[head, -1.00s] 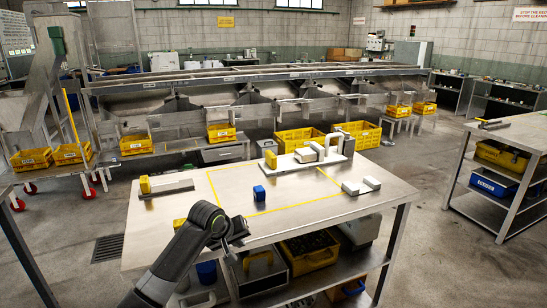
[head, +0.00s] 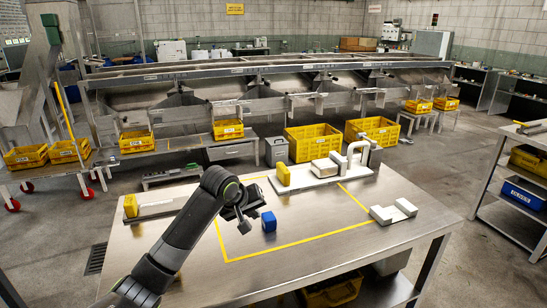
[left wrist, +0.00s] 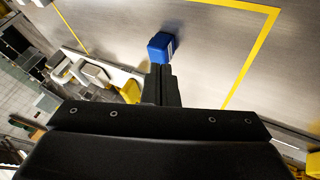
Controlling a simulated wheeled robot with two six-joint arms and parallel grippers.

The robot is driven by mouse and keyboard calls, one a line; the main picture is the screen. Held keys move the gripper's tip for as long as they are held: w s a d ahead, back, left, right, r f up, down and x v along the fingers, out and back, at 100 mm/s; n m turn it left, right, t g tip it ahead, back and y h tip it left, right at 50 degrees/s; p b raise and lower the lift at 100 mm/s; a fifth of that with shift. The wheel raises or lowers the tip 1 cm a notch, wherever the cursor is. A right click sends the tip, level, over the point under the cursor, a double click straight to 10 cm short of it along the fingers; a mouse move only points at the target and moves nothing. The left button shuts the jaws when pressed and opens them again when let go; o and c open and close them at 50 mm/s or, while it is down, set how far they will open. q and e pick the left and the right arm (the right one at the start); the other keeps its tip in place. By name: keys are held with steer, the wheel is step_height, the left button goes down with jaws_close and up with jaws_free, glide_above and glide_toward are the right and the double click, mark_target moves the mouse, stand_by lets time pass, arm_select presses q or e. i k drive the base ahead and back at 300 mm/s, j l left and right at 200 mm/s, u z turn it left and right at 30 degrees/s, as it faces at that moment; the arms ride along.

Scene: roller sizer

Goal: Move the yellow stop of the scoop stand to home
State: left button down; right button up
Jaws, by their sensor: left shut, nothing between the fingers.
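A yellow stop (head: 283,175) stands upright at the left end of a white board (head: 318,178) at the table's back; pale blocks and white arches stand further right on the board. Another yellow stop (head: 131,206) stands at the left end of a grey rail (head: 165,208) at the table's left. I cannot tell which is the scoop stand. My left gripper (head: 243,226) is shut and empty, just left of a blue block (head: 269,221). The left wrist view shows the shut fingers (left wrist: 161,84), the blue block (left wrist: 162,46) and a yellow piece (left wrist: 131,92). My right gripper is out of view.
Yellow tape (head: 300,241) marks an area on the metal table (head: 330,265). Two white blocks (head: 393,212) lie at the table's right. The front right of the tabletop is clear. A long metal sizer (head: 270,90) with yellow crates (head: 313,143) stands behind.

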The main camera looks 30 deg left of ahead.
mark_target(283, 173)
steer(key=i+j, duration=0.75)
steer(key=i, duration=0.1)
